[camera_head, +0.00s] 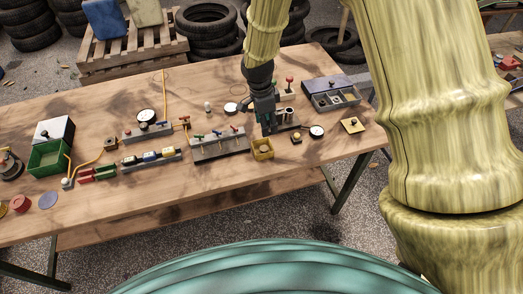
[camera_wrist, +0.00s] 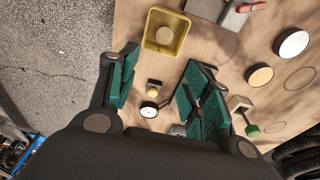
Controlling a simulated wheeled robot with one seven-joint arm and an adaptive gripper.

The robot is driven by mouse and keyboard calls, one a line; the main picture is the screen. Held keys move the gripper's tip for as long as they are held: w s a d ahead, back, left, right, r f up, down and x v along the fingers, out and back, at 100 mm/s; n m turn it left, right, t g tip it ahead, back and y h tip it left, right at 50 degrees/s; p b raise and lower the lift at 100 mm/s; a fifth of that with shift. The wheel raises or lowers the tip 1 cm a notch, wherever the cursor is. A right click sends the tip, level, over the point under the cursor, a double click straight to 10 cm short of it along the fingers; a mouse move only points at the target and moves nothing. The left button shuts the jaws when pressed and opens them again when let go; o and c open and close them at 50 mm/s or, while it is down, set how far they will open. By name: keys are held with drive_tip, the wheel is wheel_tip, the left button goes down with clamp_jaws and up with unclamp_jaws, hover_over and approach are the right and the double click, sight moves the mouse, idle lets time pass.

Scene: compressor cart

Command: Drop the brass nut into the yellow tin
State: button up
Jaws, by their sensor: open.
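The yellow tin (camera_head: 263,156) stands on the wooden table, just in front of my gripper. In the wrist view the tin (camera_wrist: 149,31) is open-topped, with a pale round shape on its floor; I cannot tell whether that is the nut. A small brass-coloured round piece (camera_wrist: 154,92) shows on a dark block between my fingers in the wrist view. In the head view this piece (camera_head: 296,136) is to the right of the tin. I cannot confirm which is the brass nut. My gripper (camera_head: 268,129) is open, pointing down, with no object visibly held; its green-padded fingers (camera_wrist: 165,62) are apart.
A grey rack with levers (camera_head: 219,146) is left of the tin. A white-faced gauge (camera_head: 316,131) and a yellow square plate (camera_head: 352,125) are to the right. A grey compartment box (camera_head: 335,97) is behind. The table's front strip is clear.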

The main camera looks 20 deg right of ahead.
wheel_tip(320, 180, up, 8)
drive_tip(key=a, duration=0.1)
drive_tip(key=shift+r, duration=0.1)
idle(0.6)
